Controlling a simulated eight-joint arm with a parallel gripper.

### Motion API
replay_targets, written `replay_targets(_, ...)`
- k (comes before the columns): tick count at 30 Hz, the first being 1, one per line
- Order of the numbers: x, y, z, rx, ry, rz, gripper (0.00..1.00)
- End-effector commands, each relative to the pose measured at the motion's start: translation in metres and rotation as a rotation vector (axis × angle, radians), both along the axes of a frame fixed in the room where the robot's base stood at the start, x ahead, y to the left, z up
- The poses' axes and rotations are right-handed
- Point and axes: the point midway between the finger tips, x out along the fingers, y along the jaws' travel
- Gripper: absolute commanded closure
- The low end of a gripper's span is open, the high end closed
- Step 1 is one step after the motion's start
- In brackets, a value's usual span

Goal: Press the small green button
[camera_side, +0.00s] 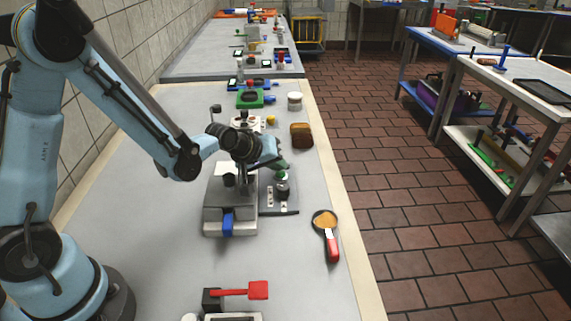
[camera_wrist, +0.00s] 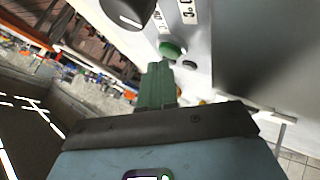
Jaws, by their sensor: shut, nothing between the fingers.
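In the wrist view a round green button (camera_wrist: 172,50) sits on a pale panel with printed labels. A smaller dark button (camera_wrist: 189,64), perhaps also green, lies just beside it. My gripper (camera_wrist: 161,66) has green fingers, closed together and empty, with the tips pointing at the panel close below the green button. I cannot tell whether they touch it. In the side view my gripper (camera_side: 283,167) is over the panel (camera_side: 289,209) at the right of a grey machine. The buttons are not clear there.
A black knob (camera_wrist: 128,10) stands on the panel by the green button. The grey machine (camera_side: 211,214) has a blue part in front. A brown loaf (camera_side: 301,136) and white tub (camera_side: 295,100) stand farther back.

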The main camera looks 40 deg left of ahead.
Motion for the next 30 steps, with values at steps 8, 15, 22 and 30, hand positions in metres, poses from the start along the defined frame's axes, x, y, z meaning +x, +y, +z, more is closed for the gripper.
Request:
replay_targets(8,0.0,0.0,-0.002,0.0,0.0,0.0,1.0)
replay_targets(15,0.0,0.0,-0.005,0.0,0.001,-0.001,1.0)
replay_targets(22,-0.001,0.0,-0.008,-0.002,0.003,0.0,1.0)
replay_targets(30,-0.001,-0.001,-0.012,-0.005,0.006,0.0,1.0)
